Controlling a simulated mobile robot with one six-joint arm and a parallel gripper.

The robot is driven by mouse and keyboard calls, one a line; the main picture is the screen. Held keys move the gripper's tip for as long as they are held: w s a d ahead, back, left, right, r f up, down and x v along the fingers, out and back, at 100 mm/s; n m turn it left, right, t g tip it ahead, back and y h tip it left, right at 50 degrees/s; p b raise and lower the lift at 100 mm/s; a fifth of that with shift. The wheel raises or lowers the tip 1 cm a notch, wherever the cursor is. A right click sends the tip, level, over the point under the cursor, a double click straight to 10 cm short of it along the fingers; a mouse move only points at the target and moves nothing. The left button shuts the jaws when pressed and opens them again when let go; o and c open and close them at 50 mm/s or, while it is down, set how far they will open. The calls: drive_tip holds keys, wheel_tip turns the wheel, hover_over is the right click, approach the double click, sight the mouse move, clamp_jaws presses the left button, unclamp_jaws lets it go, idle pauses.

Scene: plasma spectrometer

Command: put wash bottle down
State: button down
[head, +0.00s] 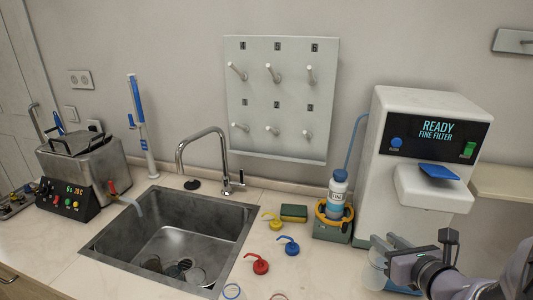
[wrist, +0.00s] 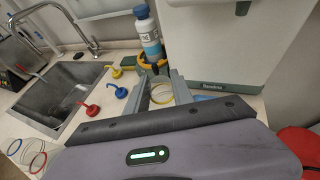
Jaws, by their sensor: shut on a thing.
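My gripper (head: 386,244) is at the lower right in the head view, in front of the white machine. In the wrist view its two fingers (wrist: 160,80) are shut on a clear, open-topped wash bottle with a yellow rim (wrist: 161,94). The pale, see-through body of this wash bottle (head: 374,274) shows below the fingers in the head view. It looks about upright. I cannot tell whether its base touches the counter. Loose spouted caps lie left of it: yellow (head: 272,221), blue (head: 289,245) and red (head: 257,264).
The white machine (head: 405,215) reads "READY FINE FILTER". A labelled bottle (head: 337,190) stands in a green holder (head: 333,231) beside it. A sponge (head: 293,213) lies behind the caps. The sink (head: 110,240) is left. Blue-rimmed (head: 232,291) and red-rimmed clear vessels stand at the front.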

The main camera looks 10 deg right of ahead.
drive_tip(key=w+d+f+b, duration=0.2)
drive_tip(key=d+f, duration=0.3)
drive_tip(key=d, duration=0.6)
drive_tip(key=shift+b, duration=0.85)
drive_tip(key=c, duration=1.1)
unclamp_jaws()
drive_tip(key=shift+w+d, duration=0.1)
drive_tip(key=shift+d, duration=0.05)
